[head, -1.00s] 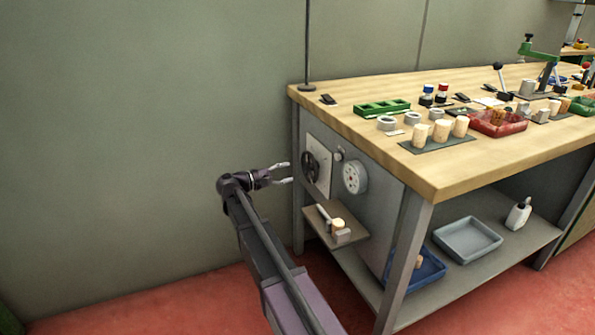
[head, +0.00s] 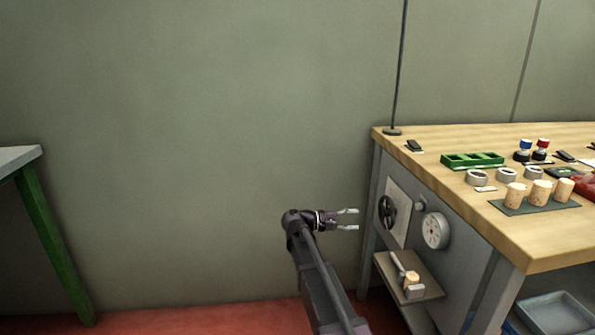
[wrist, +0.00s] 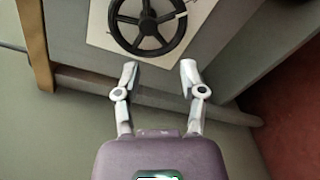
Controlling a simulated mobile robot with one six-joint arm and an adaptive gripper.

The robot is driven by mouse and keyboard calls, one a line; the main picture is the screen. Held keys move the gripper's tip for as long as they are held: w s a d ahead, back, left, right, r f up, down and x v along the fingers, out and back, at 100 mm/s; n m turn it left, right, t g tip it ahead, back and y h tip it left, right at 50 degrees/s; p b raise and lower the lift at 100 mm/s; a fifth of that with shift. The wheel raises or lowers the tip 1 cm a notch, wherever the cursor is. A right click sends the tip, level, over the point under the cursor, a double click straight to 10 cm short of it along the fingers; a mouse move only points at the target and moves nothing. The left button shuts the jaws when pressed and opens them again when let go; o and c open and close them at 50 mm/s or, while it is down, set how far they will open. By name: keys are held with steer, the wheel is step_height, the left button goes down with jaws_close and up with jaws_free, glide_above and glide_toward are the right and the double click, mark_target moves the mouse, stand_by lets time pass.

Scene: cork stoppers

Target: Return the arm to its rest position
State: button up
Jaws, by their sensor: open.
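My gripper (head: 349,219) is open and empty in the head view, left of the workbench's end panel. Its two pale fingers point right, toward a black handwheel (head: 387,211) on a white plate. In the wrist view my gripper (wrist: 157,75) has its fingers spread apart, with nothing between them. The handwheel (wrist: 148,22) lies beyond the fingertips there, apart from them, with its top cut off by the frame edge.
The workbench (head: 480,215) stands at the right, with cork stoppers (head: 541,192) and a green tray (head: 472,160) on top. A dial (head: 435,230) and small shelf (head: 408,275) project from its end. A green-legged table (head: 45,235) stands far left. The wall between is clear.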

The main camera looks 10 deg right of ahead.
steer(key=s+d+f+m+y+p, duration=0.1)
steer(key=s+f+y+p, duration=0.1)
steer(key=s+f+y, duration=0.5)
steer(key=s+a+f+m+y+p, duration=0.2)
steer(key=s+a+y, duration=0.3)
steer(key=s, duration=0.4)
steer(key=s+a+f+m+y+p, duration=0.25)
steer(key=s+a+y, duration=0.25)
steer(key=s, duration=0.4)
step_height(320, 180, up, 38)
steer(key=p, duration=3.7)
steer(key=shift+w+a+g, duration=0.15)
steer(key=shift+g, duration=0.15)
steer(key=shift+f+m, duration=0.1)
steer(key=shift+m, duration=0.15)
